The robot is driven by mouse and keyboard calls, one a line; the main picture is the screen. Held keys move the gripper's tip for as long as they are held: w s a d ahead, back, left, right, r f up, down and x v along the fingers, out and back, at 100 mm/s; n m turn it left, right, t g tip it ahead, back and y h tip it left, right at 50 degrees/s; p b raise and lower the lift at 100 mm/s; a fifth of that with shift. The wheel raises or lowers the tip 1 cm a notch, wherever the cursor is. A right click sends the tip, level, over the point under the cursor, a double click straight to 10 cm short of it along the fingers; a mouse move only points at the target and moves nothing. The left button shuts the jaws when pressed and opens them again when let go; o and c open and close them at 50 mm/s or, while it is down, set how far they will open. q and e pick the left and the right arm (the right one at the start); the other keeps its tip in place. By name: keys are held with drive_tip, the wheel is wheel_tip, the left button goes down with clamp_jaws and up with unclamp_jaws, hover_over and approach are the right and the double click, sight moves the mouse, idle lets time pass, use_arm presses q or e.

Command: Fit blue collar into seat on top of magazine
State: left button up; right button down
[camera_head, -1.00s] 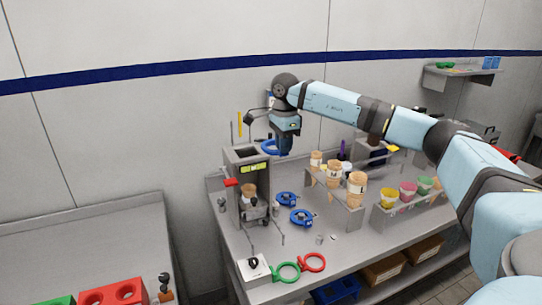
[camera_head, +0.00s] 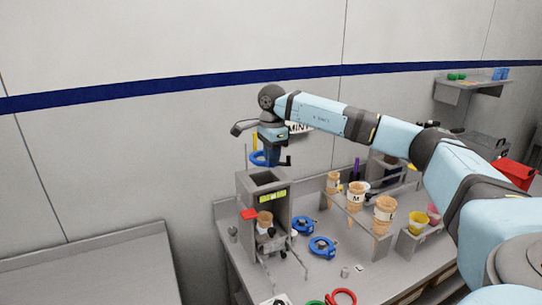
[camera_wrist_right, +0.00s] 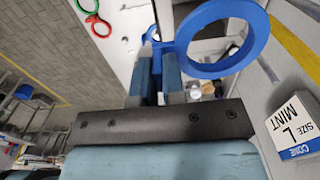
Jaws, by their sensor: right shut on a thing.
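The blue collar (camera_head: 258,160) is a ring with a tab, held by my right gripper (camera_head: 272,154). It hangs above the open top of the magazine (camera_head: 246,190), apart from it by a small gap. The magazine is a grey upright box with a yellow-green label and a cone low in its front. In the right wrist view the collar (camera_wrist_right: 257,40) shows as a large ring beyond the fingers (camera_wrist_right: 155,80), which are shut on its tab. The seat itself is not clearly visible. My left gripper is out of view.
Two more blue rings (camera_head: 322,247) lie on the bench right of the magazine. A rack (camera_head: 355,214) of cones stands further right. A red ring (camera_head: 343,297) and a green ring lie at the front. A red piece (camera_head: 249,214) juts from the magazine's left side.

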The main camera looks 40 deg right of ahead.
drive_tip(key=shift+s+f, duration=0.2)
drive_tip(key=shift+f+b, duration=0.25)
drive_tip(key=shift+b, duration=0.1)
drive_tip(key=shift+w+f+b, duration=0.2)
drive_tip(key=shift+f+b, duration=0.55)
drive_tip(key=shift+f, duration=0.35)
drive_tip(key=shift+f+b, duration=0.85)
drive_tip(key=shift+f, duration=0.85)
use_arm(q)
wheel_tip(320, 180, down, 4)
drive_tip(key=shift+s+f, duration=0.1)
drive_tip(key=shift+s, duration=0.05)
use_arm(e)
drive_tip(key=c, duration=1.1)
unclamp_jaws()
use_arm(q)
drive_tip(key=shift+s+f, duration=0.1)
